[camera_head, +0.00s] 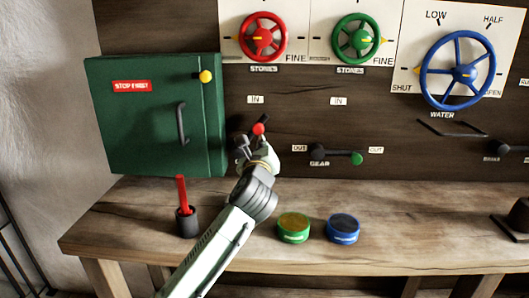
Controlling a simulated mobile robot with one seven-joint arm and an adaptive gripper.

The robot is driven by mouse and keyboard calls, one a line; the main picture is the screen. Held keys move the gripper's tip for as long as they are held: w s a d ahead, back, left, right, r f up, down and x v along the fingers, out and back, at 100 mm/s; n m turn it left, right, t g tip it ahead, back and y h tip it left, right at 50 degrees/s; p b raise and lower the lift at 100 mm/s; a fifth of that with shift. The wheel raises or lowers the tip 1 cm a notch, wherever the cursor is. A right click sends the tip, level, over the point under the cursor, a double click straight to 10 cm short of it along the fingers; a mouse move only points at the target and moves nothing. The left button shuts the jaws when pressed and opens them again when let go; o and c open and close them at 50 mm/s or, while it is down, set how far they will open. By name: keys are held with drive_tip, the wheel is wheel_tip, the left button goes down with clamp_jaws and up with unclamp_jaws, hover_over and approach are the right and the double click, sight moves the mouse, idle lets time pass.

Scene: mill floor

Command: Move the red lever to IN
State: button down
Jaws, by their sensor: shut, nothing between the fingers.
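The red lever's round red knob (259,129) shows on the dark wall panel, just above my gripper. It sits below the IN label (255,99) and up and left of the OUT label (299,148), between the two. My gripper (247,143) is shut and empty, right at the knob's lower left. I cannot tell whether it touches the knob or the lever. The lever's arm and pivot are mostly hidden behind my gripper.
A green lever (338,155) points right, towards its own OUT label. A green cabinet (150,115) stands close on the left. On the bench (400,240) are a dark cup (187,223) with a red stick, a green tin (294,229) and a blue tin (342,230).

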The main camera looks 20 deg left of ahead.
drive_tip(key=shift+a+r+n, duration=0.35)
drive_tip(key=shift+r+n, duration=0.05)
drive_tip(key=shift+n, duration=0.2)
drive_tip(key=shift+s, duration=0.1)
drive_tip(key=shift+s+d, duration=0.1)
